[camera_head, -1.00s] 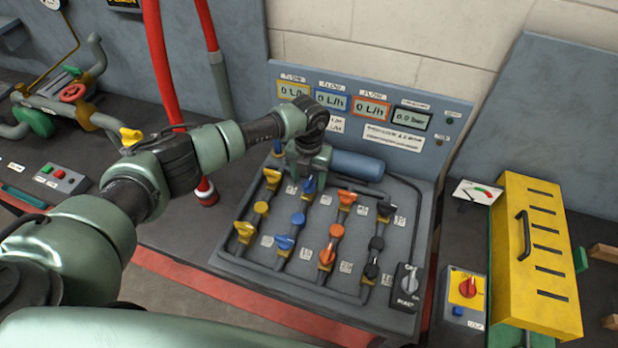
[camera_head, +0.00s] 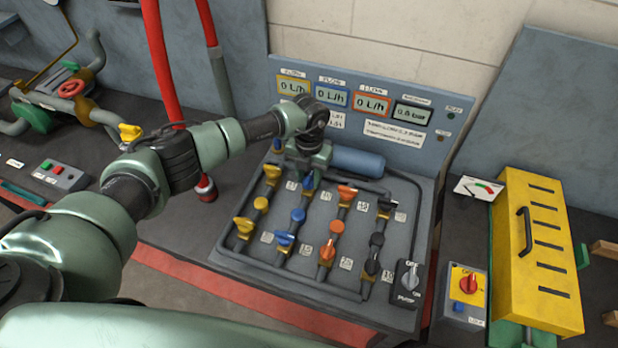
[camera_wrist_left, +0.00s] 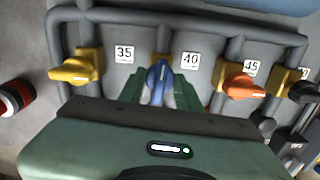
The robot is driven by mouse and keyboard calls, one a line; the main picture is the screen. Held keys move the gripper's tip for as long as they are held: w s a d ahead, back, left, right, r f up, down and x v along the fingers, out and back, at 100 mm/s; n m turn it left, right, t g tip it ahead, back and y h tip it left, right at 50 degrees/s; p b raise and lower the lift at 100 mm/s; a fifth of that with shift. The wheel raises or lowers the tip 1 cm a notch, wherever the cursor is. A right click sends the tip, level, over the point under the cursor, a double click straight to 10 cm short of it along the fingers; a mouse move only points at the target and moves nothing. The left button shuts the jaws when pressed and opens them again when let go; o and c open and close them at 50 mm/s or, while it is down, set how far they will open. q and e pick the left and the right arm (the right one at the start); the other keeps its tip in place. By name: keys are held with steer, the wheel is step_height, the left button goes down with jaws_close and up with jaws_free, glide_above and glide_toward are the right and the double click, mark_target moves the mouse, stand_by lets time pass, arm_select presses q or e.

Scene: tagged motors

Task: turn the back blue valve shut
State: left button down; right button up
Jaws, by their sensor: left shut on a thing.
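The back blue valve (camera_head: 308,182) is on the sloping grey valve board, mostly hidden under my left gripper (camera_head: 308,172) in the head view. In the left wrist view its blue handle (camera_wrist_left: 158,80) stands between the two green fingers of my left gripper (camera_wrist_left: 157,92), by the label 40. The gripper is shut on this handle. The handle looks roughly in line with its pipe, while the yellow handle (camera_wrist_left: 77,72) and orange handle (camera_wrist_left: 243,86) beside it lie across theirs. My right gripper is not in view.
A front blue valve (camera_head: 284,241) and several yellow, orange and black valves share the board. A blue cylinder (camera_head: 357,162) lies just behind the gripper. Displays stand on the back panel (camera_head: 450,90). A yellow slotted box (camera_head: 540,250) is to the right.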

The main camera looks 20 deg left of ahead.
mark_target(309, 177)
arm_select(q)
steer(key=m+b, duration=1.3)
steer(key=b, duration=0.1)
steer(key=shift+f+b, duration=0.2)
steer(key=shift+b, duration=0.1)
steer(key=shift+r+m+b, duration=0.2)
steer(key=shift+m+b, duration=1.45)
steer(key=shift+m, duration=0.45)
steer(key=c, duration=1)
jaws_free()
steer(key=shift+o, duration=0.2)
step_height(309, 177, up, 8)
steer(key=shift+f+b, duration=0.1)
steer(key=shift+b, duration=0.55)
